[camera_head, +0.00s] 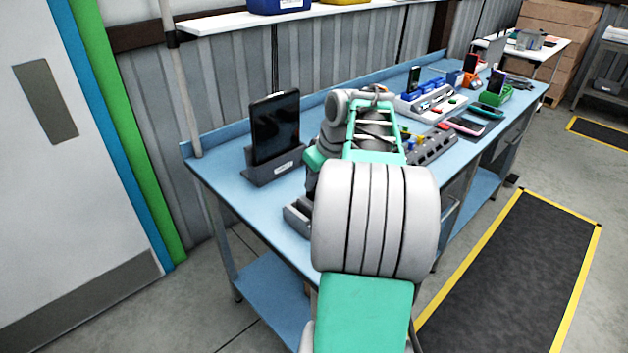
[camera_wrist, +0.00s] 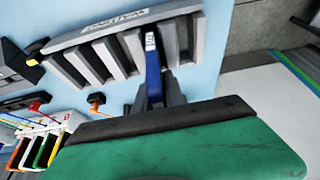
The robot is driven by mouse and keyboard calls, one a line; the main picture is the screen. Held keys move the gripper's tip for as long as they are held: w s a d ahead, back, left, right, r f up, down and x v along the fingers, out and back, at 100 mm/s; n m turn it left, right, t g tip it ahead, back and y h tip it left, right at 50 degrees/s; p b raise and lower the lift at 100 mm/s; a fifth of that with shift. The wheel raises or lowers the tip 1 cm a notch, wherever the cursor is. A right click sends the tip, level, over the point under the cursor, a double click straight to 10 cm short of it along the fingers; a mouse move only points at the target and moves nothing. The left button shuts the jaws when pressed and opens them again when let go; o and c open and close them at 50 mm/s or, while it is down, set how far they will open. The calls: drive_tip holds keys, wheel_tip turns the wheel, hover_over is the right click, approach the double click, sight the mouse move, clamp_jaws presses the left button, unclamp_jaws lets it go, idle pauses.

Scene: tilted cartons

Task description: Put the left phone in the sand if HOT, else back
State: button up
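A narrow blue item (camera_wrist: 153,72) with a small white label shows edge-on in the wrist view, at a slot of the grey slotted rack (camera_wrist: 95,75). It may be a phone. The rack's label appears upside down and seems to read WAITING. My gripper (camera_wrist: 160,97) is close to the blue item; a dark finger part is right beside it. Whether the fingers touch or grip it is unclear, as my green gripper body hides the lower part. In the head view my arm hides my gripper, and the grey rack (camera_head: 298,216) shows only partly. I cannot identify any sand.
A dark tablet (camera_head: 275,126) stands on a grey holder at the blue bench's (camera_head: 225,172) left end. Phones stand in a blue dock (camera_head: 416,94), an orange dock (camera_head: 473,80) and a green dock (camera_head: 495,95). Coloured phone-like items (camera_wrist: 32,148) with cables are at the wrist view's lower left.

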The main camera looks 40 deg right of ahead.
drive_tip(key=o, duration=0.5)
drive_tip(key=p+v, duration=0.1)
drive_tip(key=v, duration=0.7)
wheel_tip(320, 180, up, 7)
drive_tip(key=p, duration=0.7)
drive_tip(key=shift+f, duration=0.1)
